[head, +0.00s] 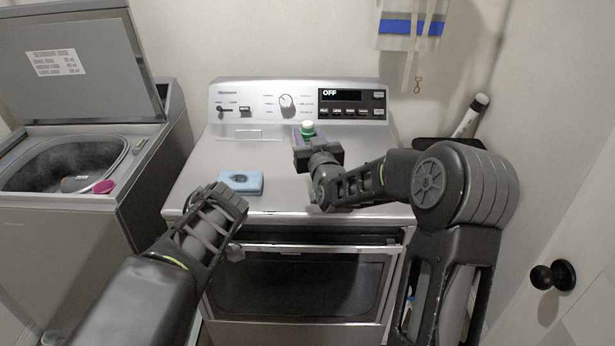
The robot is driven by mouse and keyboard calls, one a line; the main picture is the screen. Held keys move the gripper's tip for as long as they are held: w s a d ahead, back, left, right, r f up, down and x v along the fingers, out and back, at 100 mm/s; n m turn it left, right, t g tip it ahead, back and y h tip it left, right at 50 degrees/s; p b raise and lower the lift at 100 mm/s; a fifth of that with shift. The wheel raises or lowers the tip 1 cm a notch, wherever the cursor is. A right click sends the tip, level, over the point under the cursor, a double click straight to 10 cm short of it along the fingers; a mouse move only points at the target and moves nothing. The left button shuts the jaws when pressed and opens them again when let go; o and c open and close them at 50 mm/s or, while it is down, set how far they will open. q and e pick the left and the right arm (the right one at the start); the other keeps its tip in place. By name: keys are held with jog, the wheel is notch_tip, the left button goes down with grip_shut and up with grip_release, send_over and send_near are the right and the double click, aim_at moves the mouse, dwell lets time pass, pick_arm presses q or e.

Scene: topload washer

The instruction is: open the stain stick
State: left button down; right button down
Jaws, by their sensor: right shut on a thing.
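A small green stick with a pale top (307,127), which looks like the stain stick, stands upright above the dryer top near the control panel. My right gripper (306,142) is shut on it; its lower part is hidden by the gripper. The pale top is clear of the fingers. My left gripper (238,200) is over the front edge of the dryer, apart from the stick. Its fingers are too hidden to tell whether they are open.
A blue block (240,182) lies on the dryer top (205,170), just beyond my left gripper. The open washer (98,225) stands at left with a pink item (103,187). A white stick with a dark end (471,117) leans by the right wall.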

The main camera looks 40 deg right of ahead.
pick_arm(q)
jog(key=shift+r+p, duration=0.4)
jog(key=shift+r, duration=0.15)
pick_arm(e)
jog(key=shift+f, duration=2.35)
pick_arm(q)
jog(key=shift+r+p, duration=0.5)
pick_arm(e)
notch_tip(320, 180, down, 4)
jog(key=shift+r, duration=0.1)
jog(key=shift+f, duration=0.25)
pick_arm(q)
jog(key=shift+f, duration=0.1)
jog(key=shift+f, duration=0.15)
pick_arm(e)
jog(key=shift+f, duration=0.1)
jog(key=c, duration=1)
grip_release()
jog(key=shift+o, duration=0.2)
